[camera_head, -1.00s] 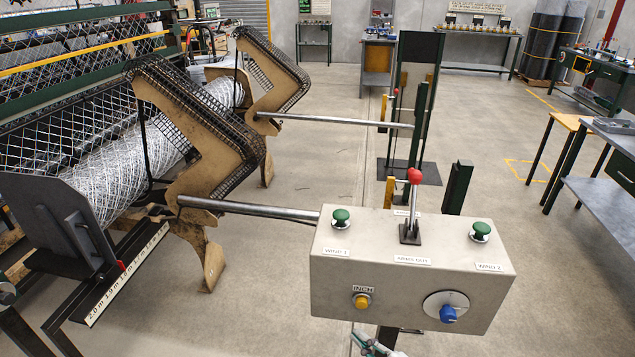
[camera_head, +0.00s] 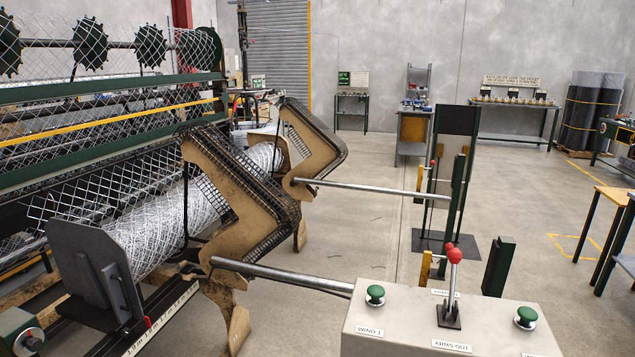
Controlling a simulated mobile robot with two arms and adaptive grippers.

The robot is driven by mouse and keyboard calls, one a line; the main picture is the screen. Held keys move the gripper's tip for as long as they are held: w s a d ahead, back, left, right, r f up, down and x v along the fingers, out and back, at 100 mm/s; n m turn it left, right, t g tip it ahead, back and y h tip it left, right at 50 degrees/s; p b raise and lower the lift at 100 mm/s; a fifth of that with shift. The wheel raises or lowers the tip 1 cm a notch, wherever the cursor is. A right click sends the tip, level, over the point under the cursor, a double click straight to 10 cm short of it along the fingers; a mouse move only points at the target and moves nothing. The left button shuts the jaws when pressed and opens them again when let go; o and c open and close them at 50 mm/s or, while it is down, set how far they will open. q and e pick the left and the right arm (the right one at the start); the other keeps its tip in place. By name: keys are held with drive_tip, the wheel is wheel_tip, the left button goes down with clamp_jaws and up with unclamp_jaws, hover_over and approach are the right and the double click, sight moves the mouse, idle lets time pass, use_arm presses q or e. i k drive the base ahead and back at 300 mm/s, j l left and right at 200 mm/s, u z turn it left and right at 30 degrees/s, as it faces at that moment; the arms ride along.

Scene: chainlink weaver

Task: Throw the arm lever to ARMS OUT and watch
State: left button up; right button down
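The arm lever (camera_head: 450,290), with a red ball knob, stands nearly upright on a black base on top of the pale control box (camera_head: 390,330). A label reading ARMS OUT (camera_head: 451,346) lies on the near side of the lever. Another label behind it is partly hidden. The two tan, chain-edged arms (camera_head: 215,185), (camera_head: 325,150) stand at the mesh roll (camera_head: 165,235), each joined to a steel rod (camera_head: 285,275), (camera_head: 375,190). Neither of my grippers shows now.
Green buttons flank the lever at left (camera_head: 375,294) and right (camera_head: 526,316); the left one is labelled WIND 1. A dark post (camera_head: 498,265) stands behind the box. Open floor (camera_head: 350,225) lies between the rods. Benches stand along the back wall.

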sight(454, 255)
drive_tip(key=i+l, duration=0.2)
drive_tip(key=l, duration=0.2)
drive_tip(key=i+l, duration=0.25)
drive_tip(key=l, duration=0.15)
drive_tip(key=i+l, duration=0.2)
drive_tip(key=l, duration=0.2)
